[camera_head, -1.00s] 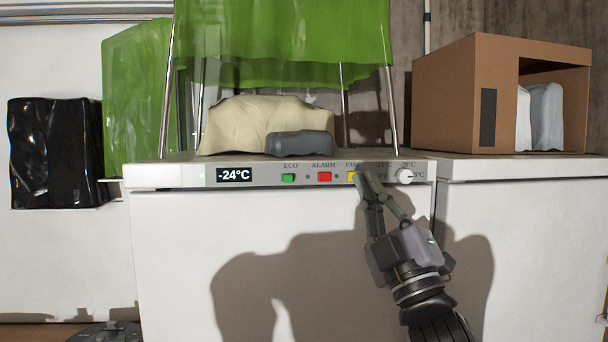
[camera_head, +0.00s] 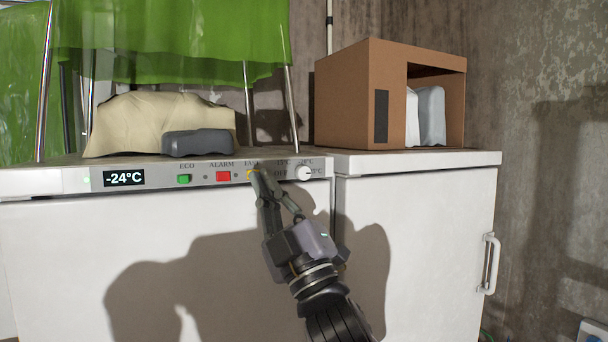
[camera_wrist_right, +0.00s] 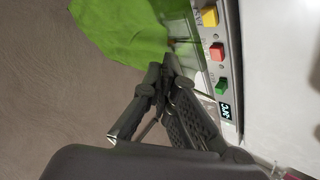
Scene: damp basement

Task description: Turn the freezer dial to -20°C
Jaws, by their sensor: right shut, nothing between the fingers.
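The freezer (camera_head: 60,235) is white with a control strip along its top front edge. Its display (camera_head: 124,178) reads -24°C. The white round dial (camera_head: 304,173) sits near the right end of the strip, with small temperature marks around it. A green ECO button (camera_head: 184,179), a red ALARM button (camera_head: 223,176) and a yellow button (camera_head: 253,175) lie left of it. My right gripper (camera_head: 262,178) is shut and empty, its fingertips in front of the strip by the yellow button, left of the dial. The right wrist view shows its fingers (camera_wrist_right: 165,75) together. My left gripper is not in view.
A beige bundle (camera_head: 150,122) and a grey block (camera_head: 198,144) lie on the freezer. Green sheeting (camera_head: 170,45) hangs above. A second white cabinet (camera_head: 430,240) with a handle (camera_head: 490,263) stands at right, carrying a cardboard box (camera_head: 345,100).

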